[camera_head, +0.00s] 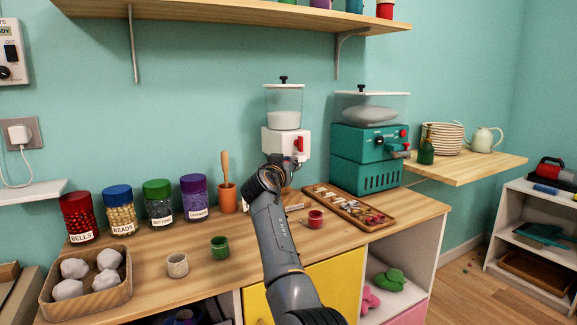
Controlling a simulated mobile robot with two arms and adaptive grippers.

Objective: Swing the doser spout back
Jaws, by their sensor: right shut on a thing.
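The white doser (271,143) stands against the wall at the back of the counter, with a clear hopper (283,103) of white filling and a red lever (300,145) on its front. My right gripper (274,166) is at the doser's lower front and is shut on the doser spout. The gripper and wrist hide the spout, so its angle cannot be told. My left gripper is not in view.
A teal machine (352,174) stands right of the doser, behind a wooden tray (345,205) of small pieces. A red cup (316,218) is close right of my arm. Labelled jars (122,218) and a mortar-like brown pot (227,199) stand left. The counter front has free room.

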